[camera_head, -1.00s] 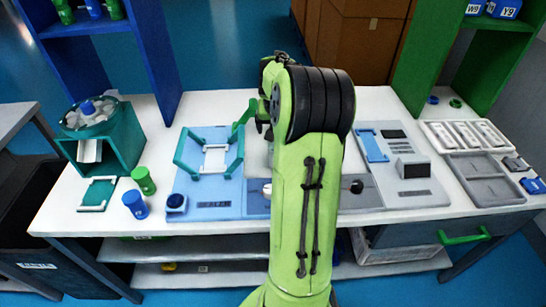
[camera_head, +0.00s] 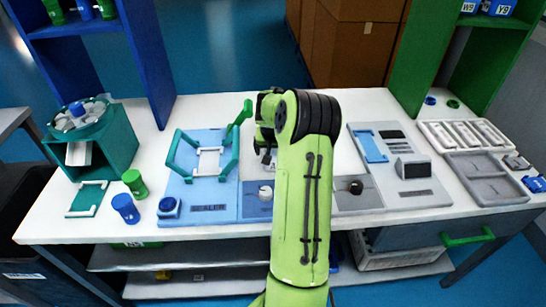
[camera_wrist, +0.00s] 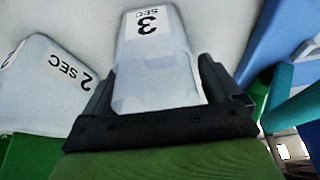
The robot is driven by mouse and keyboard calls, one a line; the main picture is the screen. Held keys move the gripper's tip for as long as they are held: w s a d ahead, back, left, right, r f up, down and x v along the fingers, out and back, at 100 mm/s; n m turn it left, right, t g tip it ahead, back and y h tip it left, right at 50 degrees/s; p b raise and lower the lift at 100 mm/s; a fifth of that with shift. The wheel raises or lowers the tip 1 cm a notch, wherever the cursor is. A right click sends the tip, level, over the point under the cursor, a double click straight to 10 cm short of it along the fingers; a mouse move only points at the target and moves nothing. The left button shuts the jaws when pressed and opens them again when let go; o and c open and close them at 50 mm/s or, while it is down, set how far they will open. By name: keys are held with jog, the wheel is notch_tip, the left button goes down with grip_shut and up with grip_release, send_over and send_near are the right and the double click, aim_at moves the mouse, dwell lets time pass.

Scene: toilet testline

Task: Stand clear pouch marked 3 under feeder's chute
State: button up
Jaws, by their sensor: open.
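The clear pouch marked 3 (camera_wrist: 155,60) shows as a pale, see-through pouch with a "3 SEC" label in the wrist view. My gripper (camera_wrist: 153,75) is open, with one dark finger on each side of the pouch's near end. I cannot tell whether either finger touches it. In the head view my arm hides the pouch, and my gripper (camera_head: 266,158) hangs over the middle of the bench. The feeder (camera_head: 118,143) is a teal box with a round bowl on top at the left end. Its white chute (camera_head: 79,153) shows at the front, above a flat teal frame (camera_head: 87,199).
A pouch marked 2 (camera_wrist: 40,85) lies close on the left in the wrist view. The blue sealer (camera_head: 208,190) with teal bars stands between feeder and gripper. Green (camera_head: 133,181) and blue (camera_head: 125,208) cylinders stand near the feeder's front. Grey trays (camera_head: 480,175) are at the right.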

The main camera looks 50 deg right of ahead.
jog(key=shift+f, duration=0.25)
dwell(0.3)
jog(key=c, duration=1.1)
notch_tip(320, 180, up, 11)
jog(key=p, duration=0.3)
jog(key=shift+f, duration=0.2)
